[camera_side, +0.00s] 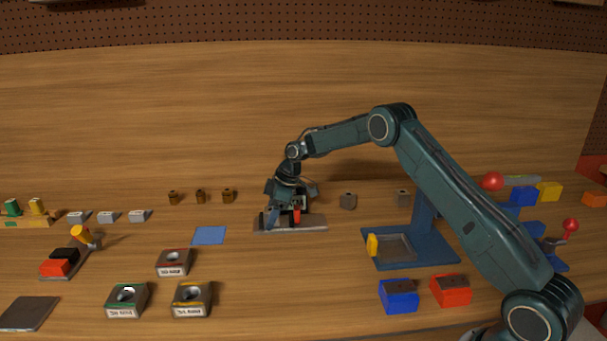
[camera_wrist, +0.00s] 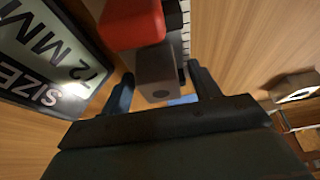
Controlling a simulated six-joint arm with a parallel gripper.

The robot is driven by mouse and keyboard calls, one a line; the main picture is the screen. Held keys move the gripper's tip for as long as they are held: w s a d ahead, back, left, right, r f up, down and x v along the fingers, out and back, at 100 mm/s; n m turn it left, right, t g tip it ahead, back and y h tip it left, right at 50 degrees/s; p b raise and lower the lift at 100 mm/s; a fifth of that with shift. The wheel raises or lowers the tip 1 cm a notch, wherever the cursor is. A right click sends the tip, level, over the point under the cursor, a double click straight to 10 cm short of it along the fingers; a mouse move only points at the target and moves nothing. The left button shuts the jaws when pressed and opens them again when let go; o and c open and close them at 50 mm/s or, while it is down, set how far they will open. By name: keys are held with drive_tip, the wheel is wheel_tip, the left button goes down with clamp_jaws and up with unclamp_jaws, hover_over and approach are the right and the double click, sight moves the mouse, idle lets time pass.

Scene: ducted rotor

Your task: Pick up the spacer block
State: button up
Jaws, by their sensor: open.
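My gripper (camera_side: 286,217) is low over a grey plate (camera_side: 319,224) in the side view, with its fingers pointing down. In the wrist view, my open gripper (camera_wrist: 161,76) has one finger on each side of a grey-brown block (camera_wrist: 155,72) with a dark hole in its near face. I take this for the spacer block, but no label on it shows. A red part (camera_wrist: 131,23) sits right against it; a red part also shows by the fingers in the side view (camera_side: 297,214). Whether the fingers touch the block, I cannot tell.
A dark plate marked "SIZE 12 MM" (camera_wrist: 45,55) lies left in the wrist view. A blue fixture (camera_side: 440,251) stands further right. A blue mat (camera_side: 209,235) lies left.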

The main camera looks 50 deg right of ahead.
idle(0.3)
drive_tip(key=c, duration=1.2)
drive_tip(key=shift+r, duration=0.1)
drive_tip(key=shift+r, duration=4.95)
